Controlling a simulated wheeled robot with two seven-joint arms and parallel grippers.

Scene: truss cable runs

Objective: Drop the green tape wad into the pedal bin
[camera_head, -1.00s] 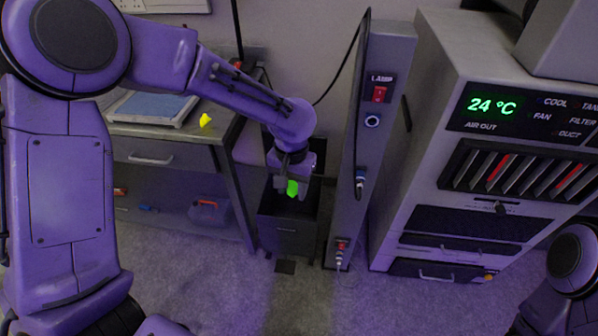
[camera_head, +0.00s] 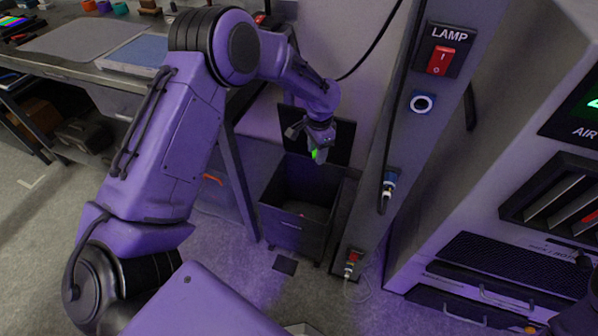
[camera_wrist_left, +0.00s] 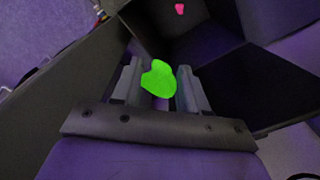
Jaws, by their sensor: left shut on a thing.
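The green tape wad (camera_head: 319,155) is held between the fingertips of my left gripper (camera_head: 314,152). In the left wrist view the bright green wad (camera_wrist_left: 158,78) sits between the two dark fingers. The pedal bin (camera_head: 290,228) is a dark grey box on the floor, with its lid (camera_head: 340,137) raised at the back. My left gripper is above the bin, near the raised lid, pointing down. In the wrist view the bin's dark inside shows beyond the wad, with a small pink piece (camera_wrist_left: 179,8) in it. My right gripper is out of view.
A grey post (camera_head: 405,135) with a red lamp switch (camera_head: 440,60) stands just right of the bin. A workbench (camera_head: 60,65) is at the left, its leg close to the bin. A grey cabinet (camera_head: 450,215) stands at the right. Floor is open in front of the bin.

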